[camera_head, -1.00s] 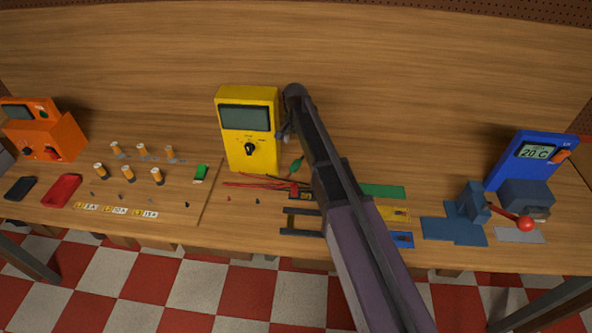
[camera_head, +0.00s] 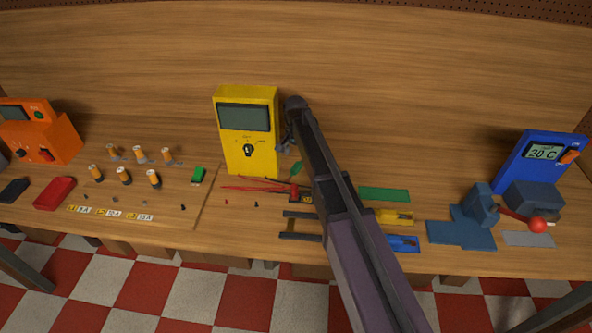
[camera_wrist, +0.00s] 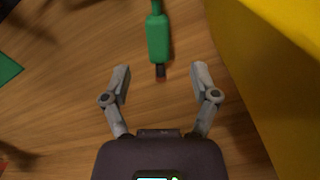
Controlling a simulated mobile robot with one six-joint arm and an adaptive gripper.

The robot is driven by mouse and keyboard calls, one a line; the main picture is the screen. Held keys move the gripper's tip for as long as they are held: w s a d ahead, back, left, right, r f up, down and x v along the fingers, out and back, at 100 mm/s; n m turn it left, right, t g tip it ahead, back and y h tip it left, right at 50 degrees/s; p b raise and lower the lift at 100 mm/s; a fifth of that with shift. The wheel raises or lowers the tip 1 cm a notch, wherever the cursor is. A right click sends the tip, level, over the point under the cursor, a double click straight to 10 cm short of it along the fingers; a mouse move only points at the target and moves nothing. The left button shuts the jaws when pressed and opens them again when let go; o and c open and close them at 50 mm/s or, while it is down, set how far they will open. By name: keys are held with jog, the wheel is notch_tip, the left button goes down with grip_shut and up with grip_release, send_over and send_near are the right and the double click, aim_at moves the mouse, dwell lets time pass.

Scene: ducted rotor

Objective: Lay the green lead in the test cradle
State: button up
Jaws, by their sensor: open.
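The green lead (camera_wrist: 158,38) lies on the wooden bench in the wrist view, its dark tip pointing toward my gripper (camera_wrist: 161,70). My gripper is open, and the dark tip sits between its two fingertips, with a gap on each side. In the head view the green lead (camera_head: 296,168) shows beside my arm, to the right of the yellow meter's foot. My gripper (camera_head: 284,147) shows there only in part, close to the meter. A dark slotted frame (camera_head: 297,236) at the bench front, partly behind my arm, may be the test cradle; I cannot tell for sure.
The yellow meter (camera_head: 247,150) stands close beside my gripper and fills the right of the wrist view (camera_wrist: 285,60). Red and black leads (camera_head: 265,187) lie before it. A green mat (camera_head: 384,194) and a blue vise (camera_head: 480,205) are to the right.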

aim_at(296, 166)
jog(key=shift+f, duration=0.1)
jog(key=shift+d+f+b, duration=0.1)
jog(key=shift+f+b, duration=2.45)
jog(key=shift+b, duration=0.05)
jog(key=shift+c, duration=0.2)
grip_shut()
